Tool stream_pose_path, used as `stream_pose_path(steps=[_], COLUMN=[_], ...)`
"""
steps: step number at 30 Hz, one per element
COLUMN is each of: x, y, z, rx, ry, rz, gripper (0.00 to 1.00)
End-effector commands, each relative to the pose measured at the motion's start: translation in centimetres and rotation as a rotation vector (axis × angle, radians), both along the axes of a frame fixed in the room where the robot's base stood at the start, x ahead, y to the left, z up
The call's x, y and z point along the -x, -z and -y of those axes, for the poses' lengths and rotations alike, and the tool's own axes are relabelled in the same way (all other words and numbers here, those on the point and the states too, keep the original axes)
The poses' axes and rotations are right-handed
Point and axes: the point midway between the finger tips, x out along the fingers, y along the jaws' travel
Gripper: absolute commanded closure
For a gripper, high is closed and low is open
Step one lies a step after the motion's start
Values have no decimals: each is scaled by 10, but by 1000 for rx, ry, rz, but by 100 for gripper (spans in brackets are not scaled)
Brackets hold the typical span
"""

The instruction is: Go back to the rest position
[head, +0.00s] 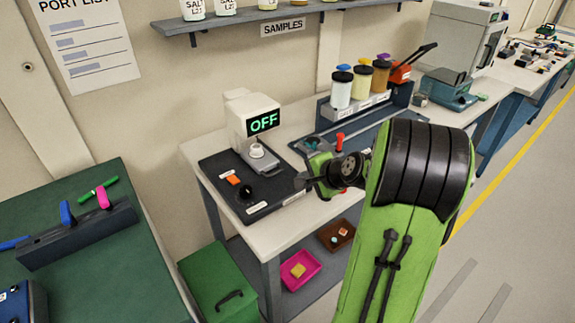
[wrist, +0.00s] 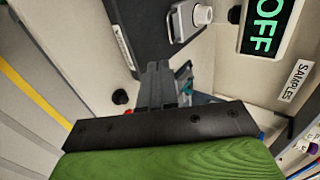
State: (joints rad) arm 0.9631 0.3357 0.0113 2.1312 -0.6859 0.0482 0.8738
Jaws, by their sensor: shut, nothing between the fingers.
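My gripper (head: 309,182) is at the end of my green and black arm, over the front part of the white bench (head: 213,147). Its fingers (wrist: 158,80) are together and hold nothing in the wrist view. They point toward the white device with the green OFF display (head: 262,122), which stands on a dark base plate (head: 222,166). The gripper is to the right of that plate's black knob (head: 246,191) in the head view. The display also shows in the wrist view (wrist: 265,27), at the top right.
Jars with black lids (head: 341,90) stand in a rack at the back right of the bench. A pink tray (head: 309,262) and a brown tray lie on the lower shelf. A green box (head: 215,280) stands left of the bench. Open floor (head: 505,215) lies to the right.

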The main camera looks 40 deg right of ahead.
Motion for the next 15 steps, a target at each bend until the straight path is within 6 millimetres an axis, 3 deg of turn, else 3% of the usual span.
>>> stream_pose_path(steps=[8, 11, 14, 15], x=[0, 3, 28, 44], y=[-5, -30, -67, -79], z=[-7, -51, -120, -144], rx=[20, 146, 371, 460], ry=[-24, -178, -438, -540], rz=[-8, -63, -154, -188], gripper=[100, 100, 100, 100])
